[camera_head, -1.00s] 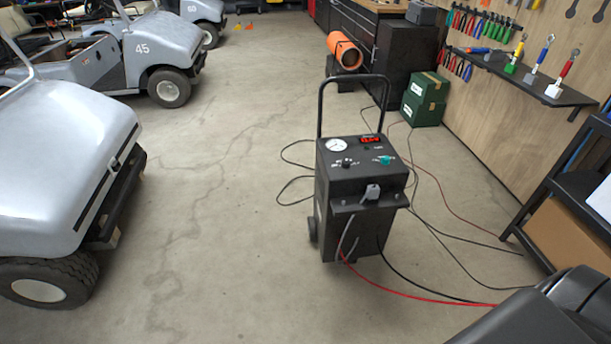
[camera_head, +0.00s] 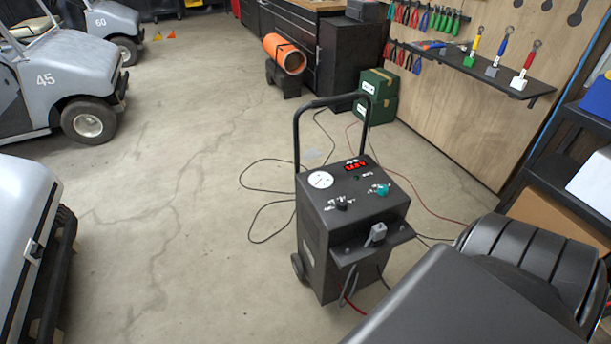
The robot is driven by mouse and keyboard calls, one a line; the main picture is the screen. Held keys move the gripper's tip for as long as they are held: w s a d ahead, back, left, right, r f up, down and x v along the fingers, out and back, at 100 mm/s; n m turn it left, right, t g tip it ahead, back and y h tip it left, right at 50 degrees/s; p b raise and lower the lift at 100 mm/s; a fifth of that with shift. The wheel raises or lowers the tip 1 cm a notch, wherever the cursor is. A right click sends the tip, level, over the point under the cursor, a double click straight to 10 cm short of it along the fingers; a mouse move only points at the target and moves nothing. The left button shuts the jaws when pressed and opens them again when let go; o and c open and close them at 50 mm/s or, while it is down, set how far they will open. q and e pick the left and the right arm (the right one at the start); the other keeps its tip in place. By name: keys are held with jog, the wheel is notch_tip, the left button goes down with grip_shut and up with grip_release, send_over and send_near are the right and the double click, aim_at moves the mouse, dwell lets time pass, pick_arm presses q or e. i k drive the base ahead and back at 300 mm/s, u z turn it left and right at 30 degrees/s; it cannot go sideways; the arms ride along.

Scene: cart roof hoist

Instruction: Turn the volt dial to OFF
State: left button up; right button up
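The black charger cart (camera_head: 354,232) stands upright on the floor right of centre, its sloped panel facing up. On the panel are a black knob (camera_head: 341,203) at the left and a teal knob (camera_head: 381,189) at the right. Their labels are too small to read, so I cannot tell which is the volt dial or where it points. A white round gauge (camera_head: 320,180) and a lit red display (camera_head: 355,164) sit above them. Neither of my grippers shows.
A grey clamp (camera_head: 376,233) rests on the cart's front shelf. Cables (camera_head: 262,240) loop on the floor around the cart. Golf carts (camera_head: 25,240) stand at the left. Green boxes (camera_head: 377,97) and a tool wall (camera_head: 470,120) are behind.

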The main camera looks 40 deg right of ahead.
aim_at(341, 205)
jog(key=i, duration=3.75)
jog(key=z, duration=4.05)
